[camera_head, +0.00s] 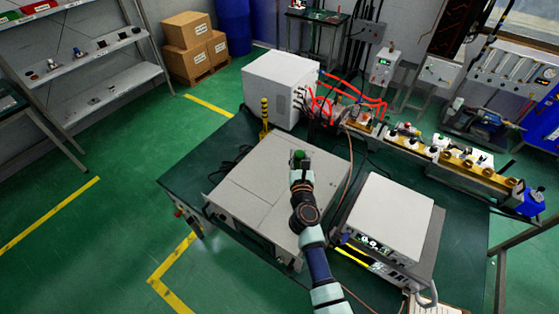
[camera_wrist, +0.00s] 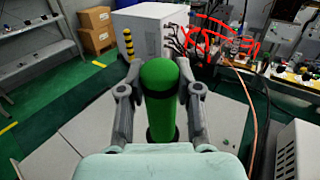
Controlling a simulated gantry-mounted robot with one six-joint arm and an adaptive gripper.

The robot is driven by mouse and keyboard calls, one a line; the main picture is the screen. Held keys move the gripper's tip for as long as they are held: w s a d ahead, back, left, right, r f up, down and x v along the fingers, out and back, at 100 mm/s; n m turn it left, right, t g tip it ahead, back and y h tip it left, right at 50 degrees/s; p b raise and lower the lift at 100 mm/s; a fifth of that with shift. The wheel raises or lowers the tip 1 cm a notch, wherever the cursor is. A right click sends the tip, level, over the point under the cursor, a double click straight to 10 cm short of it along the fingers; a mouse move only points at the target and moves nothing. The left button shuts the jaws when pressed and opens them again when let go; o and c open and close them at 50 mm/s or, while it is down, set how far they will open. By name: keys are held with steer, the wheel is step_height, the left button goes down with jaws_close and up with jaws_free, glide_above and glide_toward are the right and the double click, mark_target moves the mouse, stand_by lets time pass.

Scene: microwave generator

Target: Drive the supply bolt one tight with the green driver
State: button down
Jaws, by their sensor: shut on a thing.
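The green driver (camera_wrist: 160,112) stands between the two fingers of my gripper (camera_wrist: 160,90) in the wrist view, its rounded top toward the camera. My gripper is shut on it. In the head view, the green top of the driver (camera_head: 298,155) shows at the end of my arm, over the wide light-grey flat-topped unit (camera_head: 262,180) on the table. The driver's tip is hidden, and I cannot tell whether it touches anything. I cannot make out supply bolt one in either view.
A tall white cabinet (camera_head: 280,85) stands behind, with red cables (camera_head: 350,92) at its right. A boxy instrument (camera_head: 390,215) stands at the right. A yellow-and-black post (camera_head: 265,113) rises near the cabinet. The dark green table (camera_head: 190,170) is bare at the left.

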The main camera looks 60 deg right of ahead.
steer(key=shift+w+a+f, duration=0.1)
steer(key=shift+f, duration=0.05)
steer(key=shift+a+f, duration=0.1)
stand_by(0.5)
steer(key=shift+f+b, duration=0.1)
steer(key=shift+b, duration=0.3)
steer(key=shift+f+b, duration=2.7)
steer(key=shift+f, duration=0.15)
steer(key=shift+f+b, duration=0.85)
steer(key=shift+f, duration=0.2)
stand_by(1.5)
steer(key=shift+r, duration=0.1)
